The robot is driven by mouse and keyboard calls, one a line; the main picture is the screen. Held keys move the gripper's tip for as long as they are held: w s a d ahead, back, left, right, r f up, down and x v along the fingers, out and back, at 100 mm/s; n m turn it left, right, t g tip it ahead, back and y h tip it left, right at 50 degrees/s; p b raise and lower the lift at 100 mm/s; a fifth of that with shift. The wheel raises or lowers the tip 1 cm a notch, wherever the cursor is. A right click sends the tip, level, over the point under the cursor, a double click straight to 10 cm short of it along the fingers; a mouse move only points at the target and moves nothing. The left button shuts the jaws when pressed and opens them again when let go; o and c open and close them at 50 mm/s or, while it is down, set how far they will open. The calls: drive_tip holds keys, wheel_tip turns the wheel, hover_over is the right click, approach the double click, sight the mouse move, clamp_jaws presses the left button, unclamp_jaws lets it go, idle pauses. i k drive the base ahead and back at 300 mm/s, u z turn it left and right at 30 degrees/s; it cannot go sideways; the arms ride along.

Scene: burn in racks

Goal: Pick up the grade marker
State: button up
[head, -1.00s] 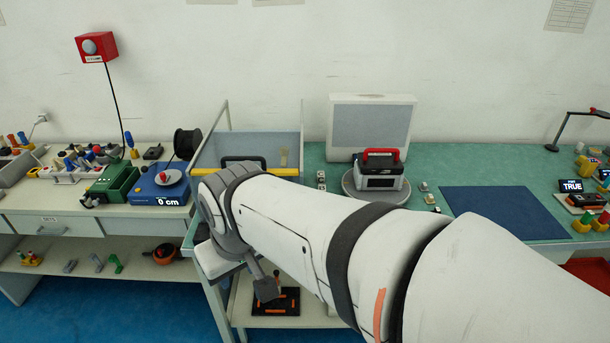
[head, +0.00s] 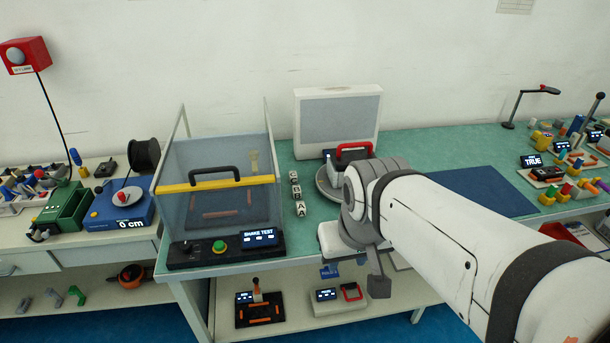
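Three small white cubes with dark letters, which look like grade markers, stand in a row on the green bench. The far cube (head: 294,177), the middle cube (head: 297,192) and the near cube (head: 300,209), which seems to read A, lie just right of the clear shake test box. My gripper (head: 378,284) is right of and nearer than the cubes, off the bench's front edge. It points down and touches none of them. Only one dark finger-like part shows, so its opening is unclear.
The shake test box (head: 225,165) with its yellow bar stands left of the cubes. A red-handled case (head: 352,152) on a round grey base is partly hidden behind my arm. A dark blue mat (head: 470,192) lies right.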

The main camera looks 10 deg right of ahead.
sight(300, 207)
drive_tip(key=i, duration=1)
drive_tip(key=z, duration=0.05)
